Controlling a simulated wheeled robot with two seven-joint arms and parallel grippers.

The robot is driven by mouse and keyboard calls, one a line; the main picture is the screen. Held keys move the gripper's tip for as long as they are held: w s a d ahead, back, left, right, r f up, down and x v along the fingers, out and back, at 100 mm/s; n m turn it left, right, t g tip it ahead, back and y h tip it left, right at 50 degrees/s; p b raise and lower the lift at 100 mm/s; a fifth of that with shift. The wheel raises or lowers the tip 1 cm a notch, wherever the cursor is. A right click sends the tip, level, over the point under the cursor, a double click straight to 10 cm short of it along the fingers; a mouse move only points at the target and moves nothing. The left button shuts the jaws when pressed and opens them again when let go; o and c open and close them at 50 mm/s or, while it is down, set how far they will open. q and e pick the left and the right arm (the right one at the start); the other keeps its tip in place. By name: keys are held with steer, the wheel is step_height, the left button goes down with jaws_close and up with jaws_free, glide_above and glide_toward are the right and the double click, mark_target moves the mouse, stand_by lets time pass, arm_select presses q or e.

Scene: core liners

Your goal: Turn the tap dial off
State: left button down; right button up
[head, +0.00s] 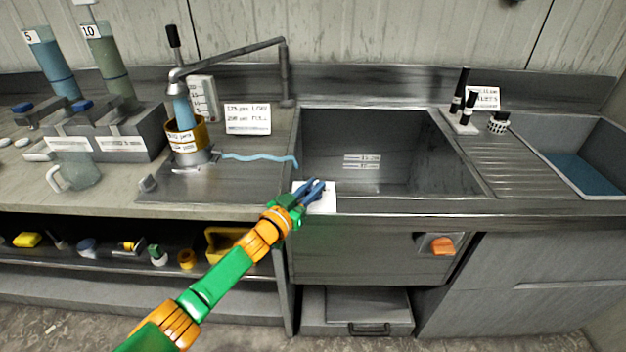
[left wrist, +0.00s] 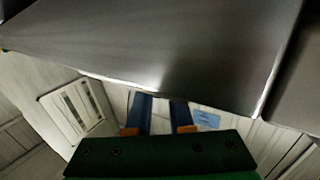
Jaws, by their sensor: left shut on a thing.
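An orange dial (head: 441,246) sits on the front panel below the right part of the sink basin (head: 385,165). The tap (head: 230,55) has a long spout reaching over the counter beside the basin. My left gripper (head: 314,190) is at the basin's front left rim, well left of the dial and above it. Its blue fingers are at a white card (head: 326,204) and seem shut on it, though the grip itself is hard to see. The fingers also show in the left wrist view (left wrist: 160,114). My right gripper is out of view.
A wavy light blue strip (head: 255,157) lies on the counter left of the basin. A blue-filled cylinder in a yellow collar (head: 186,135) stands under the tap. Shelves with small items (head: 88,248) are at lower left. The front panel around the dial is clear.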

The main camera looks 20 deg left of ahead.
arm_select(q)
steer(key=m+h+b, duration=0.1)
steer(key=h, duration=0.1)
steer(key=m+g+h+b, duration=0.1)
steer(key=shift+a+f+g+h+b, duration=0.1)
steer(key=shift+f+g+h+b, duration=0.1)
steer(key=shift+g+h+b, duration=0.15)
steer(key=shift+r+m+g+h+b, duration=0.15)
steer(key=shift+m+g+h+b, duration=0.2)
steer(key=shift+m+h+b, duration=0.35)
steer(key=c, duration=1.2)
jaws_free()
steer(key=o, duration=0.4)
steer(key=shift+w, duration=0.2)
